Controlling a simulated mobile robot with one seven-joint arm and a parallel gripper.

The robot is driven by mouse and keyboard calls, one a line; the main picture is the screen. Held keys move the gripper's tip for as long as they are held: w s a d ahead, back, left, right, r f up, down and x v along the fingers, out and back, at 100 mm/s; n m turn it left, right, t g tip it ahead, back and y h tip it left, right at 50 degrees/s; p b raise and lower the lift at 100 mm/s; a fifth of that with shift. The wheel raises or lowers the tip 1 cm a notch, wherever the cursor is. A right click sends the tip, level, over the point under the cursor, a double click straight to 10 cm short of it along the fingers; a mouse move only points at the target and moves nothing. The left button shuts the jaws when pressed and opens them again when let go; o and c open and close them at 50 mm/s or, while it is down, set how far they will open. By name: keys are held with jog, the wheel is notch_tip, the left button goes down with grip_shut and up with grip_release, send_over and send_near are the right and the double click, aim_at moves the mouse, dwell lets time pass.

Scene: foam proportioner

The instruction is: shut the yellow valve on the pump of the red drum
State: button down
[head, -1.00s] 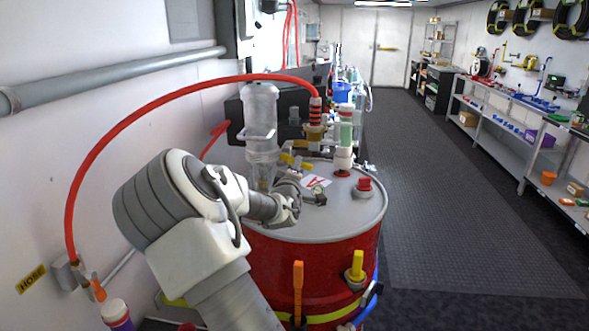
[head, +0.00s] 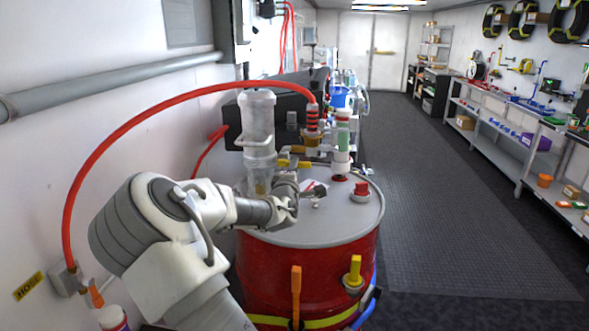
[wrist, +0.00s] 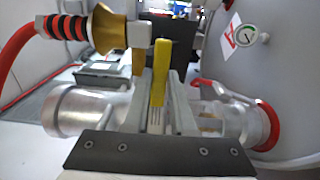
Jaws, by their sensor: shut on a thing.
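The red drum (head: 310,262) stands in front of me with a grey lid. A clear pump cylinder (head: 258,125) rises from the lid, with a red hose (head: 160,104) running to its fittings. My gripper (head: 288,188) is low over the lid beside the cylinder. In the wrist view, the yellow valve handle (wrist: 160,72) stands between the two fingers of my gripper (wrist: 158,98), which are shut on it. The valve body is mostly hidden by the fingers, and the head view does not show the grip clearly.
A red-capped fitting (head: 360,190) and a white-green column (head: 342,142) stand on the lid. An orange handle (head: 296,290) and another yellow handle (head: 355,268) are on the drum's front. The wall is close at left. The floor (head: 445,235) at right is clear.

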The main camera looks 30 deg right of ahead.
jog(key=c, duration=0.7)
grip_release()
jog(key=shift+c, duration=0.2)
jog(key=shift+s+a, duration=0.1)
jog(key=v, duration=1.7)
jog(key=shift+a, duration=0.1)
